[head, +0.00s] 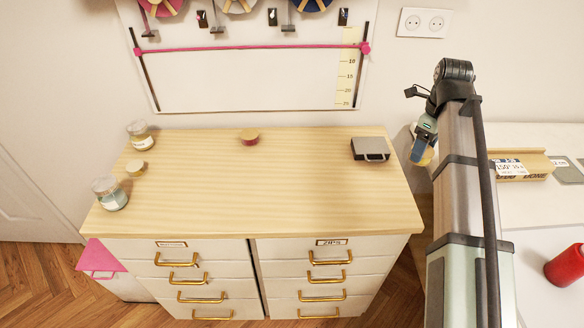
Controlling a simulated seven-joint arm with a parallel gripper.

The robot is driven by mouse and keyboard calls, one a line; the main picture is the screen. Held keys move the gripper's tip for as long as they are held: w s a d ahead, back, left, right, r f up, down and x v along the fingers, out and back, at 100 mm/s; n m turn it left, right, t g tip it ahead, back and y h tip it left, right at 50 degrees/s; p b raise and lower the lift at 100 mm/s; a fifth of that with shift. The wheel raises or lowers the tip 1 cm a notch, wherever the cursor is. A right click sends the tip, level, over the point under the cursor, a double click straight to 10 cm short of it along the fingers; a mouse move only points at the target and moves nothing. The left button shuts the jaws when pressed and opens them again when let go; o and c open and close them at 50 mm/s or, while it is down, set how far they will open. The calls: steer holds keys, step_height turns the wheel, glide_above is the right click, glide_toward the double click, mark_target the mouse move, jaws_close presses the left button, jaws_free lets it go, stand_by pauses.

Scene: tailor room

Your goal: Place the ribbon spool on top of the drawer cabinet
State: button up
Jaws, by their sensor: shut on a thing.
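The drawer cabinet (300,192) stands in the middle of the head view, with a pale wooden top, white drawers and brass handles. My gripper (423,152) is to the right of the cabinet's back right part, partly hidden by my arm. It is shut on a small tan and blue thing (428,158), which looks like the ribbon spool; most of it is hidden. A short spool with a tan top and a red side (249,138) sits upright at the back middle of the cabinet top. A smaller yellowish spool (136,168) sits at the left.
Two glass jars (140,135) (110,194) stand at the cabinet's left edge. A dark flat box (370,149) lies at its back right. The front and middle of the top are clear. A white table (525,215) at right bears a red spool (566,266).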

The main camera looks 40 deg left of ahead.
steer(key=s+a+f+n, duration=0.1)
steer(key=s+a+n, duration=0.1)
steer(key=s+a, duration=0.6)
steer(key=s+a+n, duration=0.2)
steer(key=s+a, duration=0.3)
steer(key=a, duration=0.5)
steer(key=s+a+f+n, duration=0.1)
steer(key=s+a+n, duration=0.2)
steer(key=s+a, duration=0.85)
steer(key=s+a+f+n, duration=0.15)
steer(key=s+a, duration=0.55)
steer(key=s, duration=0.9)
steer(key=w+a+n, duration=0.1)
steer(key=w+a, duration=0.4)
steer(key=w+a+n, duration=0.1)
steer(key=w+a, duration=0.4)
steer(key=a, duration=0.1)
steer(key=w+a+f+n, duration=0.1)
steer(key=w+a, duration=0.4)
steer(key=a, duration=0.1)
steer(key=shift+a+f, duration=0.1)
glide_above(225, 142)
steer(key=shift+f, duration=2.5)
steer(key=shift+w+a+f, duration=0.1)
steer(key=shift+a+f, duration=0.05)
steer(key=shift+f, duration=0.05)
steer(key=shift+f, duration=0.1)
